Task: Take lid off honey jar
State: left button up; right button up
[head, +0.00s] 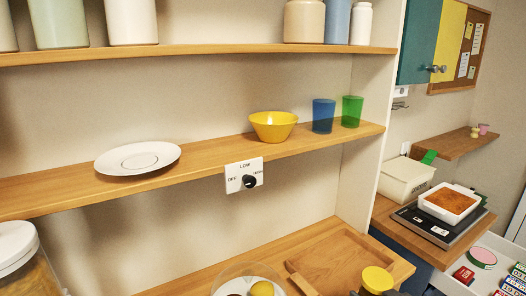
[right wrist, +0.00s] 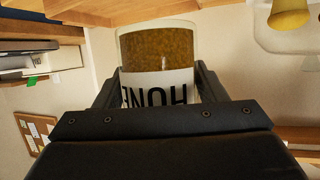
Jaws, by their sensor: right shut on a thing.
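The honey jar (right wrist: 155,55) fills the upper middle of the right wrist view, with amber contents and a white label with black letters, seen upside down. My right gripper (right wrist: 150,88) is shut around the jar at its label, one finger on each side. The jar's top is hidden behind the gripper there. In the head view the yellow lid (head: 377,277) shows at the bottom edge, with dark parts of my right gripper (head: 374,292) beside it. The lid appears to be on the jar. My left gripper is in neither view.
A wooden board (head: 342,262) lies on the lower shelf left of the lid. A clear dome (head: 232,273) covers fruit further left. A large white-lidded jar (head: 14,243) stands at the left edge. A hob (head: 440,226) and open drawer (head: 480,262) are at right.

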jog(key=s+a+r+n+y+b, duration=0.1)
jog(key=s+a+r+b, duration=0.1)
jog(key=s, duration=0.5)
jog(key=s+a+r+n+g+y+b, duration=0.1)
jog(key=s+a+r+n+y+b, duration=0.1)
jog(key=s+a, duration=0.2)
jog(key=s, duration=0.3)
jog(key=shift+s+a+r, duration=0.15)
jog(key=shift+s+a, duration=0.25)
